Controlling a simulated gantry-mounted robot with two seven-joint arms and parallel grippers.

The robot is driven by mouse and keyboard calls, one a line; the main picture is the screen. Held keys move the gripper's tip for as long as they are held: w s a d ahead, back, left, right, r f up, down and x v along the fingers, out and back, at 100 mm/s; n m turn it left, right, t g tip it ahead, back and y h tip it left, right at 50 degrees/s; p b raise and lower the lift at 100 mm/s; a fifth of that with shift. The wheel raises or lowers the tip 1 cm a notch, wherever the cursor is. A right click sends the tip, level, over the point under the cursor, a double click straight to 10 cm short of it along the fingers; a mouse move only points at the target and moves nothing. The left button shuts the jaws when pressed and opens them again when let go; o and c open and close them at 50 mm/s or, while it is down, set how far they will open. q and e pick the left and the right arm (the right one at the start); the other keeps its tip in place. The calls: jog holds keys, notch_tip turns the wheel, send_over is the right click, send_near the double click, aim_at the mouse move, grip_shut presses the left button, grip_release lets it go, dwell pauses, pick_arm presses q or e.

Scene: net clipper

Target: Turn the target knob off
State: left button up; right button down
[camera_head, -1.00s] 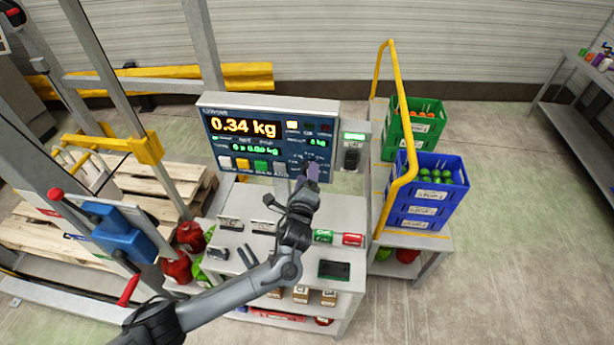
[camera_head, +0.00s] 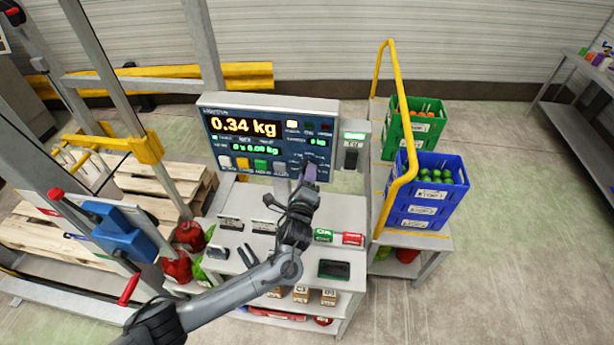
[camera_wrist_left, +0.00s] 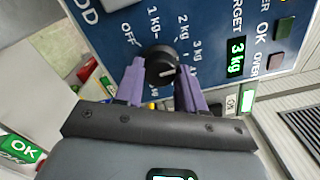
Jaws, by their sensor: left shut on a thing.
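The target knob (camera_wrist_left: 160,66) is a round black dial with a white mark on the blue scale panel (camera_head: 225,147). The wrist view shows printed labels around it: OFF, 1 kg, 2 kg, 3 kg and others partly covered. The white mark does not point at OFF. My left gripper (camera_wrist_left: 160,78) has its purple fingers on both sides of the knob and is shut on it. In the head view my left gripper (camera_head: 309,172) hides the knob. The green target display (camera_wrist_left: 236,58) reads 3 kg. My right gripper is not in view.
The large display (camera_head: 243,126) reads 0.34 kg. Green and red blocks (camera_head: 323,235) and a dark tray (camera_head: 334,269) lie on the bench below. A yellow rail (camera_head: 388,190) and crates (camera_head: 432,190) stand to the right. Open floor lies further right.

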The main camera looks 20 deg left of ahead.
pick_arm(q)
jog(key=n, duration=0.5)
jog(key=shift+n+b, duration=0.95)
jog(key=shift+n, duration=8.25)
jog(key=o, duration=1)
jog(key=shift+o, duration=0.2)
jog(key=shift+s, duration=0.1)
jog(key=b+v, duration=0.1)
jog(key=v, duration=0.9)
jog(key=shift+s+b, duration=0.3)
